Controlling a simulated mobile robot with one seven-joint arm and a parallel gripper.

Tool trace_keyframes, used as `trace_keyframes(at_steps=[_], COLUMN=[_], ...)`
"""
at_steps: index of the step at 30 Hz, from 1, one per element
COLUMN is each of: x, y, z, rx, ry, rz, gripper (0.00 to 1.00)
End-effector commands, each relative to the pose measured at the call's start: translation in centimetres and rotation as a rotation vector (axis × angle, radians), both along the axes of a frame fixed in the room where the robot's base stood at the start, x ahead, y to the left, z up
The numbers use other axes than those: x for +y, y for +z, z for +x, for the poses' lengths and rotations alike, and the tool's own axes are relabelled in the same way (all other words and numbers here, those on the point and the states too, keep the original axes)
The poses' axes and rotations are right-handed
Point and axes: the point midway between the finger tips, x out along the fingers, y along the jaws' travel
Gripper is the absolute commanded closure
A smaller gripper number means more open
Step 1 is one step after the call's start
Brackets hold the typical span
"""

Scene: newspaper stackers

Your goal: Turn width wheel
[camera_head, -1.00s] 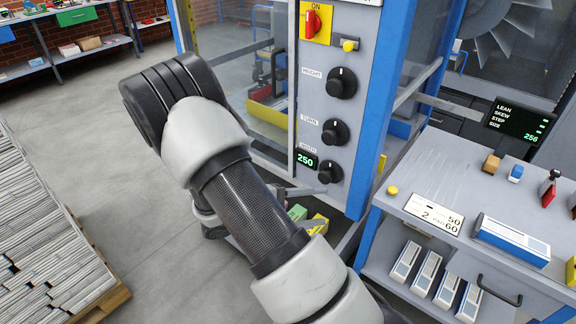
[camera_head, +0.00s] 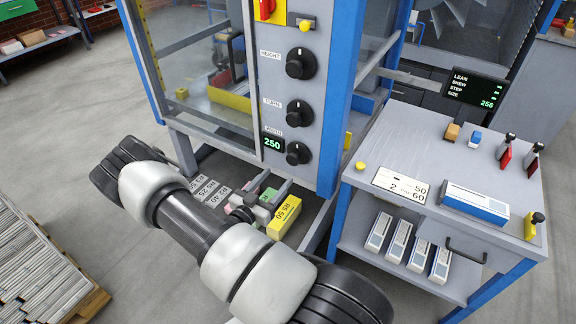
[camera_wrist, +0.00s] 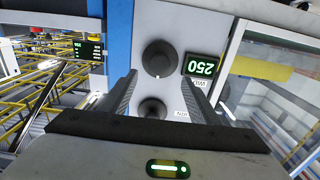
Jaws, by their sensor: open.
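The width wheel (camera_head: 298,153) is a black round knob, lowest of the knobs on the grey panel, beside a green display (camera_head: 272,143) reading 250. In the wrist view the wheel (camera_wrist: 159,58) shows upside down, just beyond the fingertips, with its white mark at the lower edge. My gripper (camera_head: 275,183) is open and empty, below and in front of the wheel in the head view. In the wrist view its fingers (camera_wrist: 161,78) are spread left and right, with the wheel roughly centred between them. They do not appear to touch it.
The turn knob (camera_head: 304,110) and height knob (camera_head: 300,63) sit above on the same panel. Labelled blocks, one yellow (camera_head: 284,218), lie below my gripper. A grey side table (camera_head: 415,150) stands right of the blue post.

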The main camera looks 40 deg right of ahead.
Motion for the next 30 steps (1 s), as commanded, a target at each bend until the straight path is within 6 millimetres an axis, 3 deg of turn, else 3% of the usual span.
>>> trace_keyframes(at_steps=[6, 12, 25, 30], x=[-4.4, -6.9, -7.7, -7.7], y=[-0.1, 0.0, 0.0, 0.0], z=[1.7, 2.8, 3.2, 3.2], rx=[-0.003, -0.002, -0.002, -0.002], ry=[-0.004, -0.003, 0.0, -0.001], rz=[0.001, 0.001, 0.001, 0.001], gripper=[0.44, 0.44, 0.44, 0.73])
